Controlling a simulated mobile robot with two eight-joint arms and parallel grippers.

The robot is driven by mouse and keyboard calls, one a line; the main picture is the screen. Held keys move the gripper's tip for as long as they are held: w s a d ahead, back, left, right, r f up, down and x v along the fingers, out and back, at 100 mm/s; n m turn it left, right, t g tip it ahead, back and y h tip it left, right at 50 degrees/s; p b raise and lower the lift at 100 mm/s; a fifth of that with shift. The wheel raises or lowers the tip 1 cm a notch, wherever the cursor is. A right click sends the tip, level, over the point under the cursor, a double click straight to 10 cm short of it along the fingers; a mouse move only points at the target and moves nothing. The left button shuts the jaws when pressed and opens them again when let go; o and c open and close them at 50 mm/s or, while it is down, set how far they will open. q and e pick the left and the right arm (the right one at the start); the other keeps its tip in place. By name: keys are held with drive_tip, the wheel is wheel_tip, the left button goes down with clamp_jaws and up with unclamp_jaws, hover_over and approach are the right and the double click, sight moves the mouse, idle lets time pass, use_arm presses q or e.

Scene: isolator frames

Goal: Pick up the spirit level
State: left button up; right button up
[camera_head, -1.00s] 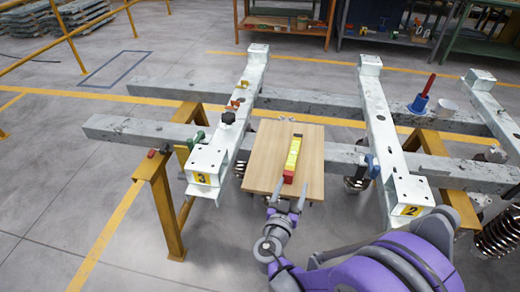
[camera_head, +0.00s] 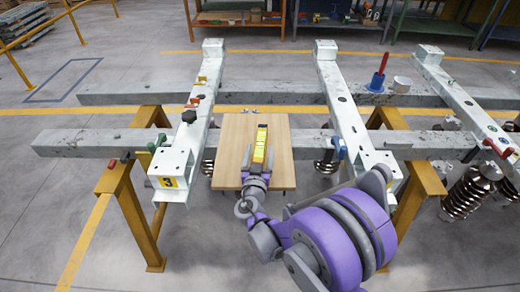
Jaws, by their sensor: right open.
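The spirit level (camera_head: 261,146) is a yellow bar lying lengthwise on a wooden board (camera_head: 231,138) in the head view. Its near end is partly hidden by my right gripper. My right gripper (camera_head: 258,160) is open, with its two fingers on either side of the near part of the level. I cannot tell whether the fingers touch it. My left gripper is not in view.

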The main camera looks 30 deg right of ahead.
drive_tip(key=shift+w+d, duration=0.15)
drive_tip(key=shift+w, duration=0.05)
clamp_jaws()
drive_tip(key=shift+r, duration=0.1)
idle(0.4)
